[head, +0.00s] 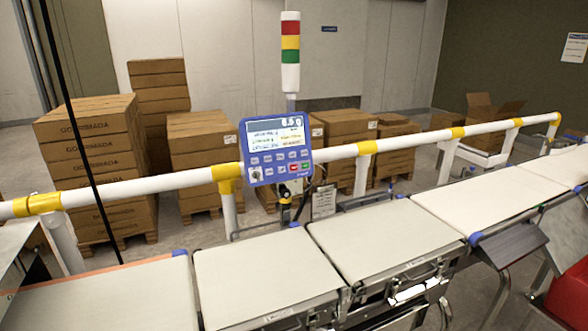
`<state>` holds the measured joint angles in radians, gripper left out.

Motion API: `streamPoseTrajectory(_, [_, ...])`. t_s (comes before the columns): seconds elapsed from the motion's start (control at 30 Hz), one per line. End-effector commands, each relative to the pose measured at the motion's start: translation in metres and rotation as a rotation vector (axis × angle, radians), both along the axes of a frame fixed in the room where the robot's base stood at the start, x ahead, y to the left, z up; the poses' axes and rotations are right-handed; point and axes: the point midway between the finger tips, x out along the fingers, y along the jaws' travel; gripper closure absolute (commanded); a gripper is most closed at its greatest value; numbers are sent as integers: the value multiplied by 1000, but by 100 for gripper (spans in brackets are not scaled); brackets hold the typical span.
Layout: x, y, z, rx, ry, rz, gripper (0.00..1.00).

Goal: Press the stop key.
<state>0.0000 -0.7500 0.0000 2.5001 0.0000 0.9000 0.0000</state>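A blue control panel (250,160) with a lit screen (276,134) stands on a post behind the belts, near the middle of the head view. Below its screen are rows of small pale keys. A small red key (294,168) sits at the lower right of the panel, beside a green key (305,166). A dark round knob or switch (256,174) is at the lower left. The key labels are too small to read. My gripper is not in view.
A white rail with yellow joints (340,152) runs behind the belts on both sides of the panel. Pale conveyor belts (380,238) fill the front. A red, yellow, green and white signal tower (290,50) rises behind the panel. Stacked cartons (90,140) stand beyond the rail.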

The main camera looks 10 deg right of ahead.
Motion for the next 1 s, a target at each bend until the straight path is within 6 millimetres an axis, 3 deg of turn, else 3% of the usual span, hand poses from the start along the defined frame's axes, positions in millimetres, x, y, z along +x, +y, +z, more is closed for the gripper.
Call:
streamPoseTrajectory(0.03, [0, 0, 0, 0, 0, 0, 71])
streamPoseTrajectory(0.23, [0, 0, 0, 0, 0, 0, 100])
streamPoseTrajectory(1.0, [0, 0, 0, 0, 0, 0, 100])
